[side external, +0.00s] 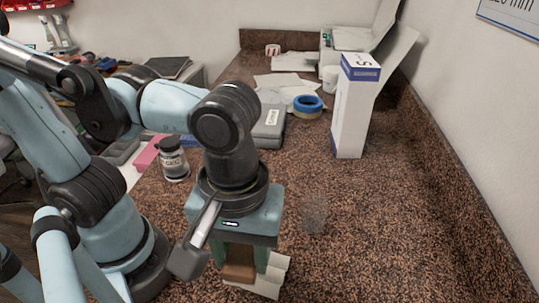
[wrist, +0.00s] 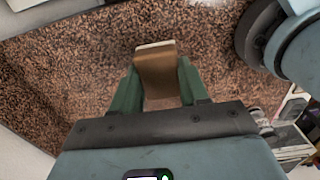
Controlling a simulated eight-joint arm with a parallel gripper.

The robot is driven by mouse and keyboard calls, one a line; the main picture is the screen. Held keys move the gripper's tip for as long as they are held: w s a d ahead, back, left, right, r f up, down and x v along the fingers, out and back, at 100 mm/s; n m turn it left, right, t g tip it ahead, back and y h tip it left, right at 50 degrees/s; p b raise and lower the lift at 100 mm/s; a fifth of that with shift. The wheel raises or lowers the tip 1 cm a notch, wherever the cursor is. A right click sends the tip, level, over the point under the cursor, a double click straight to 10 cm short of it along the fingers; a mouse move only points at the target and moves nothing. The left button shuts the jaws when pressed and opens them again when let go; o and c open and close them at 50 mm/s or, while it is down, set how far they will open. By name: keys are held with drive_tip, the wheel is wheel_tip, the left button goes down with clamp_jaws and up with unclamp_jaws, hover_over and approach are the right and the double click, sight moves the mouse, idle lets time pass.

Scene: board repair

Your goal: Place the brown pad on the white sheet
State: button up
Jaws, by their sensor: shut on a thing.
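My gripper (side external: 239,256) is low over the near part of the counter, with its green fingers shut on the brown pad (side external: 240,271). In the wrist view the pad (wrist: 157,75) sits between the two fingers (wrist: 157,90). The white sheet (side external: 272,274) lies on the counter below and to the right of the pad, partly hidden by my gripper. A pale strip (wrist: 155,45) shows at the pad's far edge in the wrist view; I cannot tell whether it is the sheet. I cannot tell whether the pad touches the sheet.
A dark jar (side external: 173,160) and a grey case (side external: 268,127) stand behind my gripper. A clear, see-through object (side external: 314,212) stands close on the right. A tall white box (side external: 354,108) and blue tape (side external: 307,104) are farther back. The right-hand counter is clear.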

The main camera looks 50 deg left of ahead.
drive_tip(key=s, duration=0.4)
approach(268, 285)
drive_tip(key=w+a+f, duration=0.2)
drive_tip(key=a, duration=0.1)
drive_tip(key=shift+a+f, duration=0.15)
drive_tip(key=shift+f, duration=2)
drive_tip(key=shift+f, duration=0.1)
drive_tip(key=o, duration=1)
